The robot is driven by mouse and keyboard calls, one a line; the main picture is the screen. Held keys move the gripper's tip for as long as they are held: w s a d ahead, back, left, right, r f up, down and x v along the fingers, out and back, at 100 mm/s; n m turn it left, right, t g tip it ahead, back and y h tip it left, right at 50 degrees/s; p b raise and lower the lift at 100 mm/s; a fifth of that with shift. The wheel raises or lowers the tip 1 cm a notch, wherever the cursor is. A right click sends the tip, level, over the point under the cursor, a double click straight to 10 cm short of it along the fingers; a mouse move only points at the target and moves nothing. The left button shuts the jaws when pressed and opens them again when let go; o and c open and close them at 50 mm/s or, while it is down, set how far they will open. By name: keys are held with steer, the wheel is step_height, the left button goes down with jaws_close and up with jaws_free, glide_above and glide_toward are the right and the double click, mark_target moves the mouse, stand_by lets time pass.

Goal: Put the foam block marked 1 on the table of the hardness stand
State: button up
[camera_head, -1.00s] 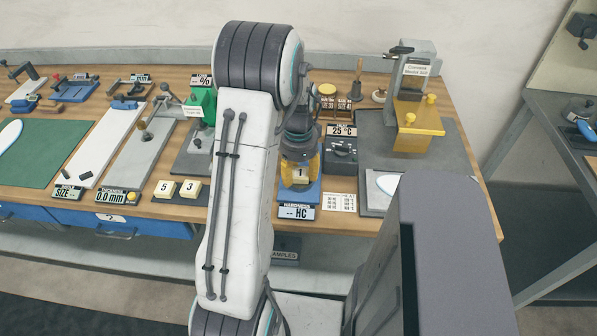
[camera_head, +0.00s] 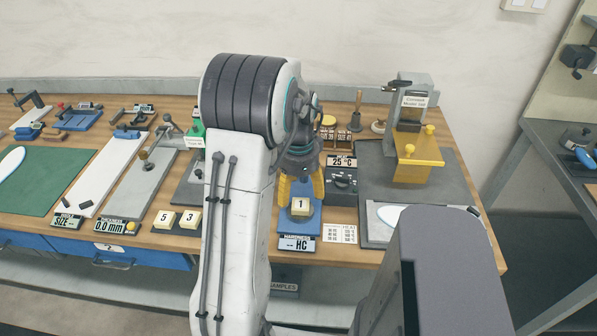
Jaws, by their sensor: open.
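The foam block marked 1 (camera_head: 300,206) is a small cream block with its number label facing me. It sits on the blue table of the hardness stand (camera_head: 286,222), behind the "HARDNESS -- HC" display (camera_head: 297,244). My gripper (camera_head: 301,190) has yellow fingers spread apart, just above and behind the block. The fingers appear clear of the block. The upper part of the stand is hidden behind my arm.
A "25 °C" box (camera_head: 341,182) stands close on the right. A yellow clamp fixture (camera_head: 418,160) is further right. A printed card (camera_head: 340,233) lies near the front edge.

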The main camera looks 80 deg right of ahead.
mark_target(298, 204)
step_height(298, 204, up, 7)
steer(key=b, duration=0.2)
steer(key=shift+f, duration=0.15)
stand_by(0.9)
